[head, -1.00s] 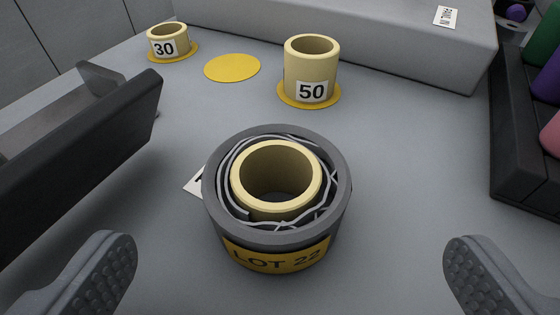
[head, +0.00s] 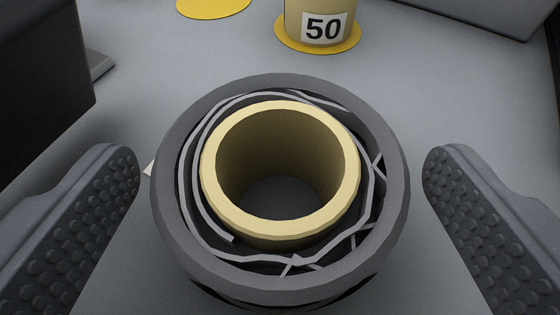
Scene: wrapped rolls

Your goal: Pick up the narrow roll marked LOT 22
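The narrow roll marked LOT 22 (head: 382,250) stands upright in the middle of the head view. It has a dark grey outer ring, loose grey strands inside, and a pale yellow core (head: 207,180) with an open hole. Its yellow LOT 22 label is out of sight now, below the rim. My gripper (head: 283,185) is open, with one studded finger on each side of the roll. A gap shows between each finger and the roll.
A pale yellow core marked 50 (head: 322,27) stands on a yellow disc (head: 285,38) behind the roll. An empty yellow disc (head: 210,6) lies to its left. A dark block (head: 45,75) is close at the left.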

